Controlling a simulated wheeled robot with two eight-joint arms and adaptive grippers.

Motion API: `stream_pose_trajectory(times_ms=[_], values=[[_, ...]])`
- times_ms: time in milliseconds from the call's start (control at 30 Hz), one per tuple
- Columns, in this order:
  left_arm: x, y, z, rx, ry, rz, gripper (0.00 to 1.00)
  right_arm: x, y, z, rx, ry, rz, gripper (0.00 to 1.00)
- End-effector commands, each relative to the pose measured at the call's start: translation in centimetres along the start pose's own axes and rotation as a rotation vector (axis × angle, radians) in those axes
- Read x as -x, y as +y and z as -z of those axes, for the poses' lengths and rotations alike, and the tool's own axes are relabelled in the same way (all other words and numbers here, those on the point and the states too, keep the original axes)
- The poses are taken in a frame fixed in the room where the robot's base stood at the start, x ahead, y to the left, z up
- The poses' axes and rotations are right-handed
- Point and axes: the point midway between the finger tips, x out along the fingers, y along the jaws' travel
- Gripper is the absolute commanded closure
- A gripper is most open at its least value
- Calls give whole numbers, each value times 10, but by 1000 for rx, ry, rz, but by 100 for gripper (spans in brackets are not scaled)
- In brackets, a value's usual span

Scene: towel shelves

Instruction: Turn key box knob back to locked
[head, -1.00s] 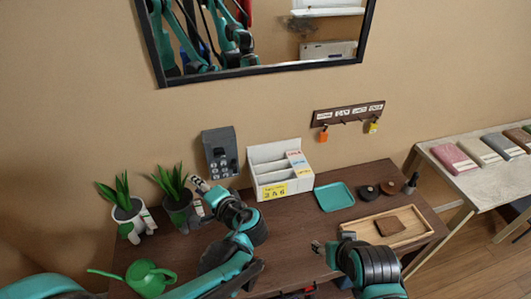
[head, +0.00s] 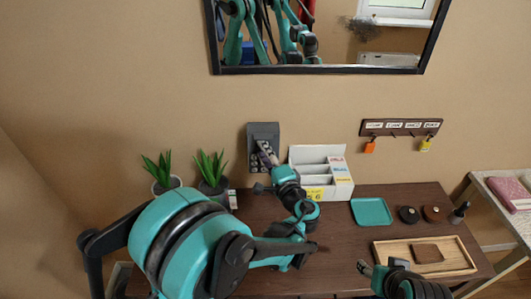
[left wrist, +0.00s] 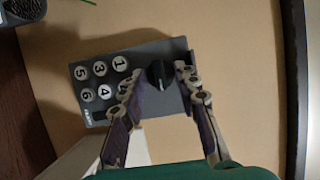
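The grey key box (head: 264,131) hangs on the wall above the table. In the left wrist view it appears turned sideways, with white numbered buttons (left wrist: 104,91) and a black knob (left wrist: 158,75). My left gripper (head: 267,153) is at the front of the box in the head view and hides much of it. In the left wrist view its two fingers are apart, one on each side of the knob; I cannot tell whether they touch it. The knob's lock state cannot be read. My right gripper (head: 364,268) is low over the table, its opening unclear.
A white organizer (head: 340,181) stands right of the box. Two potted plants (head: 211,171) stand left of it. A teal tray (head: 371,212), a wooden tray (head: 462,263) and dark round items (head: 409,214) lie to the right. A key rack (head: 400,128) hangs on the wall.

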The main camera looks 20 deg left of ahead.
Motion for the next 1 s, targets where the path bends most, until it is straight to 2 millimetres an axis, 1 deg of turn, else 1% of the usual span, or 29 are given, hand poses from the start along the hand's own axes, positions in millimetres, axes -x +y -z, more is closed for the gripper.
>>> stream_pose_trajectory(times_ms=[200,233,333,367,733,867,1000], values=[[-1,0,0,0,1,0,69,0,0,0,0,0,0,48],[-1,0,0,0,1,0,72,0,0,0,0,0,0,48],[-1,0,0,0,1,0,98,0,0,0,0,0,0,48],[-1,0,0,0,1,0,100,0,0,0,0,0,0,48],[-1,-1,0,14,0,-6,100,1,0,1,0,0,0,48],[-1,-2,0,53,0,-22,100,4,0,3,0,0,0,48],[-1,-4,0,128,0,-53,100,8,0,6,0,0,0,48]])
